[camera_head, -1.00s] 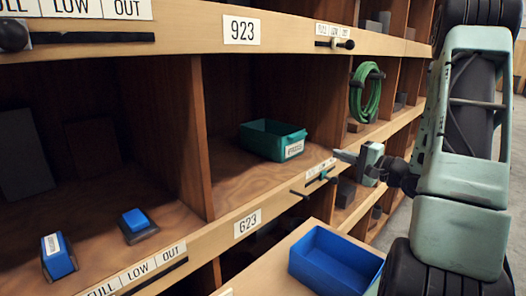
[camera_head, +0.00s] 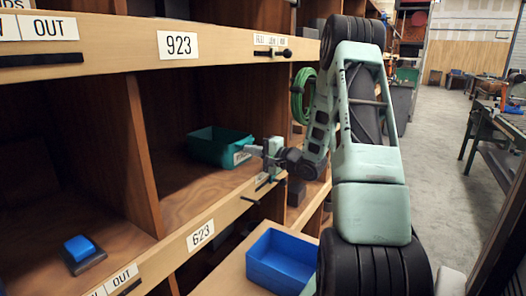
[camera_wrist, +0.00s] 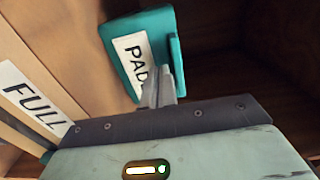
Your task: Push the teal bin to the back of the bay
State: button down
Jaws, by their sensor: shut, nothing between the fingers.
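The teal bin (camera_head: 208,147) sits on the wooden floor of the bay below the 923 label, with bare floor in front of it. Its white label, partly reading "PAD", faces out and shows in the wrist view (camera_wrist: 133,64). My gripper (camera_head: 249,149) is shut and empty, its fingertips at the bin's labelled front face. In the wrist view the fingertips (camera_wrist: 157,88) overlap the lower right of the label. I cannot tell whether they touch it. The bin's far side and the back of the bay are dark.
Wooden dividers (camera_head: 140,160) bound the bay. A front rail with a slider (camera_head: 265,183) runs below it. A blue bin (camera_head: 281,262) sits on a lower pulled-out shelf. A green coil (camera_head: 304,96) hangs in the bay to the right. Open floor lies at the right.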

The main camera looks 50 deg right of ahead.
aim_at(242, 163)
jog(key=shift+w, duration=0.4)
jog(key=w+p, duration=0.2)
jog(key=w, duration=0.1)
jog(key=shift+w+a+r, duration=0.15)
jog(key=shift+w+a, duration=0.05)
jog(key=shift+w, duration=0.5)
